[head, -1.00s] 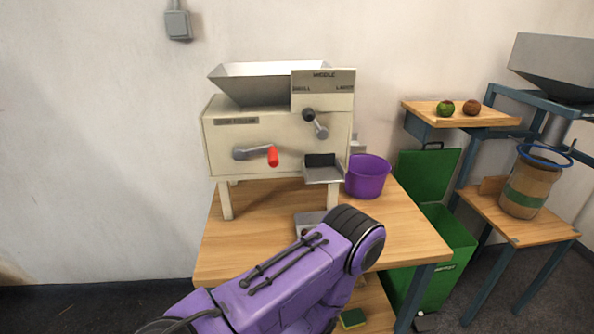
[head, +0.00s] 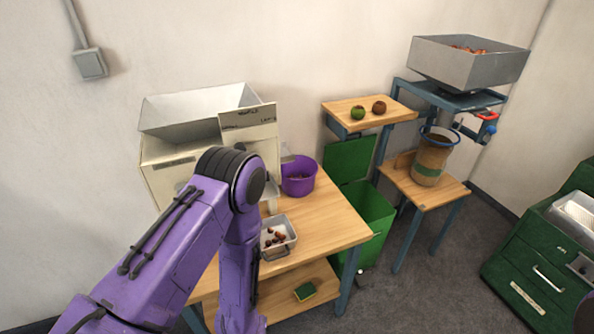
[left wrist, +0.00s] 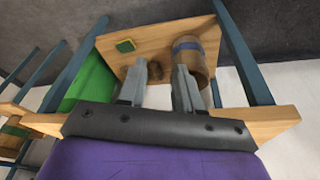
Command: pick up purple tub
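The purple tub (head: 299,184) stands upright on the wooden table, just right of the cream sorting machine. The tub cannot be made out in that view. My right gripper is not seen.
A metal tray (head: 289,248) with chestnuts sits near the table's front edge. The cream machine (head: 165,165) fills the table's left. A green bin (head: 372,215) stands right of the table. A sponge (head: 305,291) lies on the lower shelf. Table right of the tray is clear.

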